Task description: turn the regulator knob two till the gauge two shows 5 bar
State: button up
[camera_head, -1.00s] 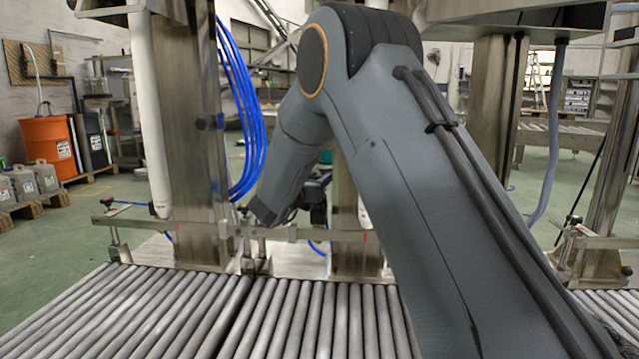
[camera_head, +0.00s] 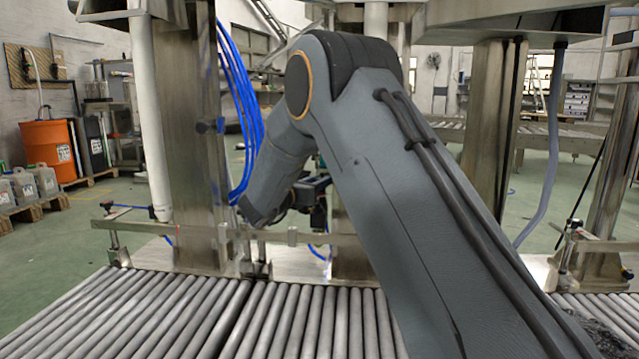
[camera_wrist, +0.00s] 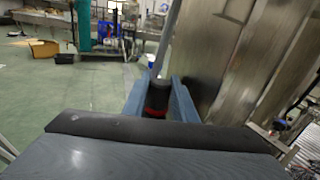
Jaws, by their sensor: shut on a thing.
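In the wrist view, the two blue-grey fingers of my gripper (camera_wrist: 158,90) are shut on a small black knob with a red band (camera_wrist: 156,103), which looks like the regulator knob. A thin grey rod shows beyond it, rising upward. The knob's lower part is hidden by the dark edge of my gripper body. In the head view, my arm covers the middle, and the knob and fingertips cannot be made out. No gauge face can be read in either view, so the pressure shown cannot be told.
A roller conveyor (camera_head: 140,310) fills the front, with a metal rail (camera_head: 275,236) behind it. Steel columns (camera_head: 190,140) stand beyond, and blue hoses (camera_head: 240,110) hang beside one. An orange drum (camera_head: 50,148) stands at far left. Steel panels (camera_wrist: 235,60) are close on the wrist view's right.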

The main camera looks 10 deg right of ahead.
jog(key=o, duration=0.8)
jog(key=shift+p+v, duration=1.5)
jog(key=shift+v, duration=2.4)
